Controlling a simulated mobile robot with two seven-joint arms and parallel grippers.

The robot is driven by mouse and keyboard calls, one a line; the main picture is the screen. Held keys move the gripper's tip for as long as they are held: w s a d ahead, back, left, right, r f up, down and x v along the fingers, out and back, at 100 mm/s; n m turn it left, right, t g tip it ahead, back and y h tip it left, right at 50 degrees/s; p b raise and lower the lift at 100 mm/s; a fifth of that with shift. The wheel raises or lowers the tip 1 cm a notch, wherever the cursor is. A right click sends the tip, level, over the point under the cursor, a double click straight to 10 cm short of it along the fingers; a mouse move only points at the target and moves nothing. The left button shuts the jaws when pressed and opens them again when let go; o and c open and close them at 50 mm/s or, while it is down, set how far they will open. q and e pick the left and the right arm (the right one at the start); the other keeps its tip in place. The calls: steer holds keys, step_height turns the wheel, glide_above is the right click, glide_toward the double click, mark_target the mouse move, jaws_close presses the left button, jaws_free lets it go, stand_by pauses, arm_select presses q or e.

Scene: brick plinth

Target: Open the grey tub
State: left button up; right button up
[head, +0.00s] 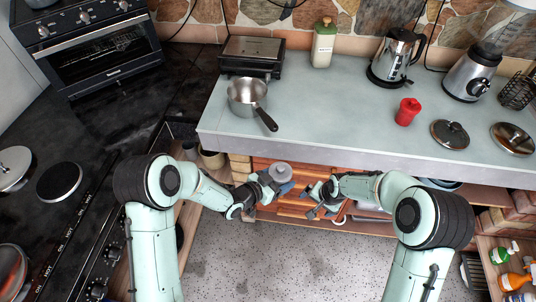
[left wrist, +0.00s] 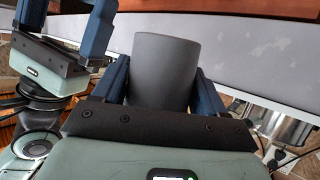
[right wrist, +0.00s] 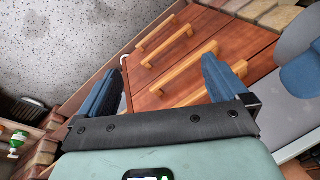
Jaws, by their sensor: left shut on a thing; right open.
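The grey tub (head: 281,171) is a plain dark grey cylinder, held in front of the plinth. My left gripper (head: 277,183) is shut on it. In the left wrist view the tub (left wrist: 166,70) stands between the two blue fingers; I cannot make out a lid seam. My right gripper (head: 316,200) is open and empty, a little to the right of the tub and apart from it. In the right wrist view its blue fingers (right wrist: 163,72) are spread with nothing between them. Part of the tub (right wrist: 298,38) shows at that view's right edge.
The grey counter (head: 340,125) bears a saucepan (head: 247,97), a red shaker (head: 407,111), a kettle (head: 395,57) and a loose lid (head: 450,133). Wooden drawers with bar handles (right wrist: 187,70) lie close to my right gripper. Speckled floor (head: 290,260) is free below the arms.

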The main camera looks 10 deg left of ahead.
steer(key=w+a+r+t, duration=0.1)
steer(key=w+a+r, duration=0.1)
steer(key=r, duration=0.3)
steer(key=w+a+r, duration=0.1)
steer(key=w+r, duration=0.2)
steer(key=r, duration=0.2)
step_height(320, 180, up, 13)
steer(key=m+h, duration=0.1)
steer(key=h, duration=0.4)
glide_above(278, 167)
steer(key=s+a, duration=0.2)
steer(key=s, duration=0.2)
steer(key=shift+t+y, duration=0.3)
steer(key=x, duration=1)
steer(key=shift+w+f, duration=0.25)
steer(key=shift+f, duration=0.1)
steer(key=c, duration=1.1)
steer(key=shift+d, duration=0.1)
steer(key=shift+r, duration=0.2)
